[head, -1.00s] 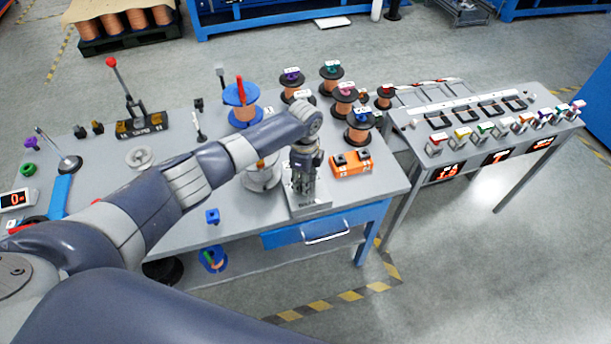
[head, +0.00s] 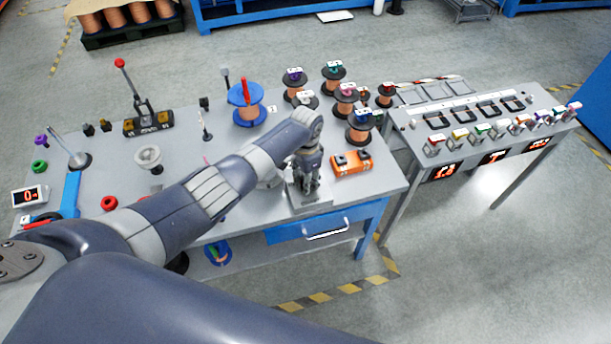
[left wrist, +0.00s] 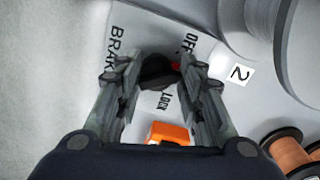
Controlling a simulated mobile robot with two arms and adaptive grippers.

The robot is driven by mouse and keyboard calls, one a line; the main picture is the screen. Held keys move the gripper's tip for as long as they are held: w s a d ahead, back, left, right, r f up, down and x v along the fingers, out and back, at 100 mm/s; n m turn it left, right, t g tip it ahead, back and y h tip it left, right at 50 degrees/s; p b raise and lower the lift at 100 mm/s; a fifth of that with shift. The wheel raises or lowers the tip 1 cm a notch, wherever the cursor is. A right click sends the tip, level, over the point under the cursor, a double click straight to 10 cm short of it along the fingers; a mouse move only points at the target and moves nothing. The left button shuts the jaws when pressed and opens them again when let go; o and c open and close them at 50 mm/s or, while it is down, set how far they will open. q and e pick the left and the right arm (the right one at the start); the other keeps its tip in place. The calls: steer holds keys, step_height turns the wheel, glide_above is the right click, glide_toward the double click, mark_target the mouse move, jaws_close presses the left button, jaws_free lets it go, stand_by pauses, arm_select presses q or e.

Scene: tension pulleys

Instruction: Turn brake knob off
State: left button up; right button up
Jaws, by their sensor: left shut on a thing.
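The brake knob (left wrist: 157,74) is a dark round knob in the left wrist view, with a red mark at its right edge. It sits on a pale plate (left wrist: 150,22) printed BRAKE, OFF and LOCK. My left gripper (left wrist: 161,68) points down with its fingers on both sides of the knob, shut on it. In the head view my left gripper (head: 309,188) stands over the plate (head: 318,198) near the table's front edge, and it hides the knob. My right gripper is not in view.
An orange block (head: 352,163) stands just right of the gripper. Several copper spools (head: 360,127) stand behind it, and a blue-flanged spool (head: 246,104) is farther left. A lever with a red ball (head: 119,63) is at the back left. A second table (head: 470,120) stands right.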

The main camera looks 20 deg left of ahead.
arm_select(q)
steer(key=n, duration=0.2)
steer(key=n+p, duration=0.1)
steer(key=shift+s+d+f, duration=0.15)
steer(key=shift+s+d, duration=0.15)
steer(key=shift+s, duration=0.1)
steer(key=shift+n+p, duration=0.3)
steer(key=shift+n, duration=1.1)
steer(key=shift+f, duration=0.1)
steer(key=o, duration=0.9)
steer(key=shift+w, duration=0.1)
steer(key=shift+w+d, duration=0.1)
steer(key=shift+d, duration=0.05)
steer(key=shift+w+r, duration=0.1)
steer(key=shift+r, duration=0.15)
steer(key=shift+a+r, duration=0.2)
steer(key=shift+r, duration=0.3)
steer(key=r, duration=1)
steer(key=shift+d+r, duration=0.2)
steer(key=shift+r, duration=0.2)
